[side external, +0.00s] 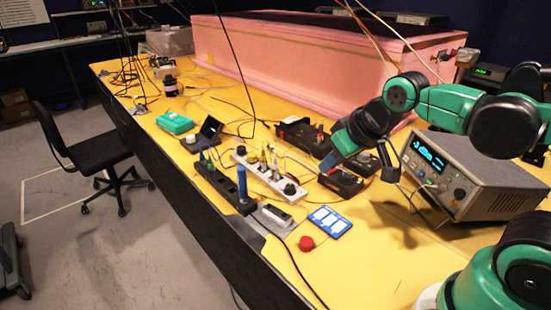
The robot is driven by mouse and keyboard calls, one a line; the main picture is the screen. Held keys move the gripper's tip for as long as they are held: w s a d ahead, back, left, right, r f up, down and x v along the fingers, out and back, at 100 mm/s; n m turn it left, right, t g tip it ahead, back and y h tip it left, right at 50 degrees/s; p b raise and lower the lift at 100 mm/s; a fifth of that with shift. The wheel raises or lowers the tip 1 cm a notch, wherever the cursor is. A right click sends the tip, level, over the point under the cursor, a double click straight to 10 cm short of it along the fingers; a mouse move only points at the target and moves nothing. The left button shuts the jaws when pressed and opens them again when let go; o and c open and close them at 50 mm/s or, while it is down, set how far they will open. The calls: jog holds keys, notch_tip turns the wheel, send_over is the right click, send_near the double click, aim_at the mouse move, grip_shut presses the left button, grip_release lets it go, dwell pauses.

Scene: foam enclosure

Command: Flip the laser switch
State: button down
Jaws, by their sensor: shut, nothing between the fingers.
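My gripper (329,163) is at centre right, at the end of my green and black arm. It points down and to the left, and its fingers are shut with nothing between them. Just below it on the yellow bench is a black box (342,183) with a small red part. Another black box (297,131) with red parts lies behind and to the left. I cannot tell which of these bears the laser switch. The gripper and arm partly cover the nearer box. Whether the fingertips touch it cannot be told.
Power strips with plugs (272,176) lie left of my gripper. A grey bench instrument (468,176) with a lit display stands to the right. A blue and white card (330,222) and a red knob (306,243) lie in front. A pink foam enclosure (290,62) stands behind. Cables cross the bench.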

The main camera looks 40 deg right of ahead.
jog(key=shift+s+a+f+n+t, duration=0.3)
jog(key=shift+s+a+f+t, duration=0.1)
jog(key=shift+s+a, duration=0.15)
jog(key=w+d+r+m+g, duration=0.2)
jog(key=w+d+m+g, duration=0.1)
jog(key=w+d+m, duration=0.2)
jog(key=w+d+r+m+g, duration=0.2)
jog(key=w+d+m+g, duration=0.2)
jog(key=d+m, duration=0.5)
jog(key=shift+w+d+m, duration=0.2)
jog(key=shift+w+m, duration=0.6)
jog(key=shift+m, duration=1.2)
notch_tip(320, 180, down, 14)
jog(key=shift+a+f, duration=0.1)
